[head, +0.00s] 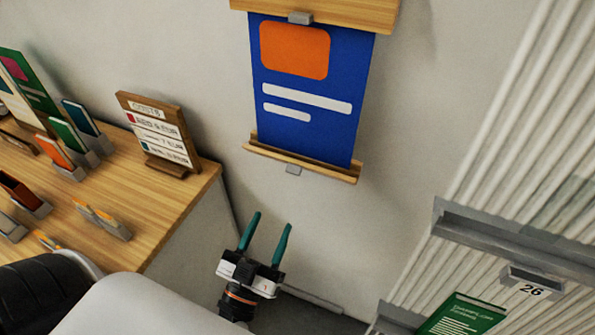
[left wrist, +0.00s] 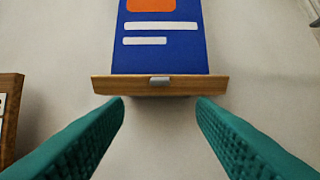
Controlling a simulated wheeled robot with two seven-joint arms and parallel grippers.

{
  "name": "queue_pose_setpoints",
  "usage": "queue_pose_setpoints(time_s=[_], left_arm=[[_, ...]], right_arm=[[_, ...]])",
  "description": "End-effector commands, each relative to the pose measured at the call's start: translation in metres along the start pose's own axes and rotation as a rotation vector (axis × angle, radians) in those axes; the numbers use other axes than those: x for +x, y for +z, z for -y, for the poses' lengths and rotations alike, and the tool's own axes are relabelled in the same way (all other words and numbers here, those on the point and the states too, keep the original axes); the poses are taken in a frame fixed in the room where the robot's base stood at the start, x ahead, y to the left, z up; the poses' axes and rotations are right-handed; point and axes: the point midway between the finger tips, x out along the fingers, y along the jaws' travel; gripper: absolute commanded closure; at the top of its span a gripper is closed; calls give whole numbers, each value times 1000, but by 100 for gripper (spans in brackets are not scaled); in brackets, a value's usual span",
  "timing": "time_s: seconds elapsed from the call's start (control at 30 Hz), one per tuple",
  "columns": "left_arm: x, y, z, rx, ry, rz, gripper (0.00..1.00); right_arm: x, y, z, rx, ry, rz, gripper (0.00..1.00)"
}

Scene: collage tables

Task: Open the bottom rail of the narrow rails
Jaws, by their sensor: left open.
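The narrow rails hold a blue poster (head: 302,110) with an orange block against the wall. The top rail (head: 345,14) is partly cut off by the frame. My left gripper (head: 265,232) is open and empty, below the bottom rail. In the left wrist view the bottom rail (left wrist: 160,86) lies ahead, between and beyond the teal fingers. My right gripper is not in view.
A wooden table (head: 150,215) at the left carries a sign board (head: 158,132) and several card holders. The wall around the poster is clear.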

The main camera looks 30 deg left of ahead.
Motion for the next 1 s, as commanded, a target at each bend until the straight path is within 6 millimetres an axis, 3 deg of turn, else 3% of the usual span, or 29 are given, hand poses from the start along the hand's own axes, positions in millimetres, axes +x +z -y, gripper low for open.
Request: queue_pose_setpoints(time_s=[0.3,0.5,0.93,1.0], left_arm=[[67,4,0,1,0,5,49],[94,3,0,0,0,4,49],[103,0,0,0,0,1,49],[103,0,0,0,0,2,59]], right_arm=[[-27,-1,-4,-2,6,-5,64],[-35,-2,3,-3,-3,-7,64],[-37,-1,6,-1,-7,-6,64],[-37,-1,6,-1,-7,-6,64]])
